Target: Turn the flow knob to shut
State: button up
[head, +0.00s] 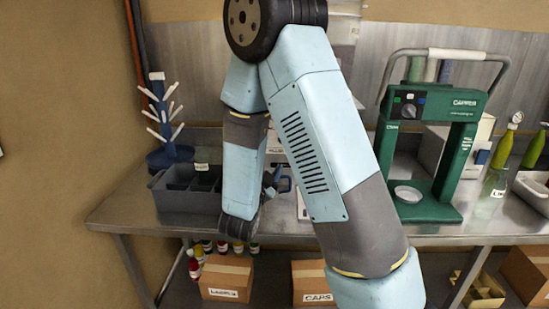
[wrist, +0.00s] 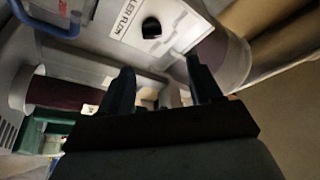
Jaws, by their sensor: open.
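The flow knob (wrist: 152,28) is a small black knob on a pale panel (wrist: 180,34) whose partly cut-off label ends in "LER FLOW". It shows near the top middle of the wrist view. My gripper (wrist: 160,78) is open, with its two dark fingers apart and nothing visible between them. The knob lies beyond the fingertips, above the gap in the picture, and I see no contact. The knob's pointer direction is too small and dark to tell. In the head view my arm hides the knob.
A grey divided bin (head: 187,203) and a blue bottle tree (head: 158,115) stand left on the steel bench (head: 125,211). A green capper (head: 455,150) with its own dark knob stands right. A blue handle (wrist: 45,25) is left of the panel in the wrist view.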

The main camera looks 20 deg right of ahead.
jog(key=s+a, duration=0.1)
jog(key=s, duration=0.1)
jog(key=s+a, duration=0.1)
jog(key=s, duration=0.1)
jog(key=shift+a, duration=0.35)
jog(key=w+r+n+g+y, duration=0.2)
jog(key=w+r+n+y, duration=0.25)
jog(key=y, duration=0.35)
jog(key=s+r+n+g+y, duration=0.3)
jog(key=s+r+n+y, duration=0.1)
jog(key=r+n+y, duration=0.1)
jog(key=s+d+r+n+g, duration=0.1)
jog(key=s+d+n+g, duration=0.2)
jog(key=s, duration=0.9)
jog(key=s+d+r+n+g+h, duration=0.1)
jog(key=s+d+r+n+g, duration=0.1)
jog(key=s, duration=1)
jog(key=d+n+g, duration=0.1)
jog(key=d+g, duration=0.1)
jog(key=d, duration=0.1)
jog(key=shift+d+n, duration=0.35)
